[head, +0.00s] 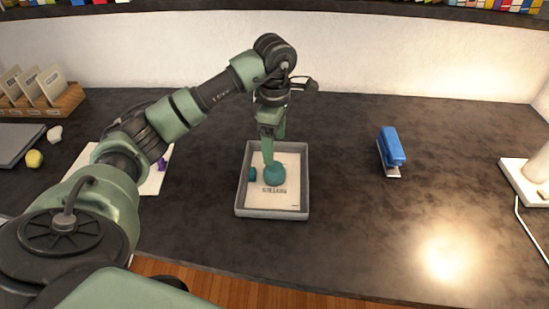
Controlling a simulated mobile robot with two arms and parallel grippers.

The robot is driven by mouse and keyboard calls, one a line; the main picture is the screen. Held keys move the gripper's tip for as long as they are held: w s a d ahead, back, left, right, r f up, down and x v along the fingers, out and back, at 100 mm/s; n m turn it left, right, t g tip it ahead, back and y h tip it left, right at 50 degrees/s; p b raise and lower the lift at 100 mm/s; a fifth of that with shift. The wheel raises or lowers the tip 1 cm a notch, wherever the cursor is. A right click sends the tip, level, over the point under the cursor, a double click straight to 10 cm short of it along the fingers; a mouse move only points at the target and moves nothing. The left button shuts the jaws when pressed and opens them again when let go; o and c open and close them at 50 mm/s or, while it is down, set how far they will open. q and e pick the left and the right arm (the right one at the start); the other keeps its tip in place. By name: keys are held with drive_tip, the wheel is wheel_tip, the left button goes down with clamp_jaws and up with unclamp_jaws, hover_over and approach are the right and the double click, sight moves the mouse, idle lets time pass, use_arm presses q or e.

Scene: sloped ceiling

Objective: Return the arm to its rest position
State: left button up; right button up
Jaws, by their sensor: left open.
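My left arm comes in from the left and reaches over the dark desk. My left gripper (270,154) points down over a grey tray (240,203) and is open. A teal round object (275,176) lies in the tray right under the fingertips; I cannot tell whether they touch it. A smaller teal piece (253,174) lies to its left in the tray. A printed sheet (285,198) lines the tray bottom. My right gripper is not in view.
A blue stapler (391,148) stands right of the tray. A white lamp base (528,181) with a cord is at the far right. At left are a wooden card holder (62,103), a yellow lump (34,158) and a paper (152,185) partly behind my arm. The desk between tray and stapler is clear.

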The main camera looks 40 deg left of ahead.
use_arm(q)
drive_tip(key=shift+r, duration=0.9)
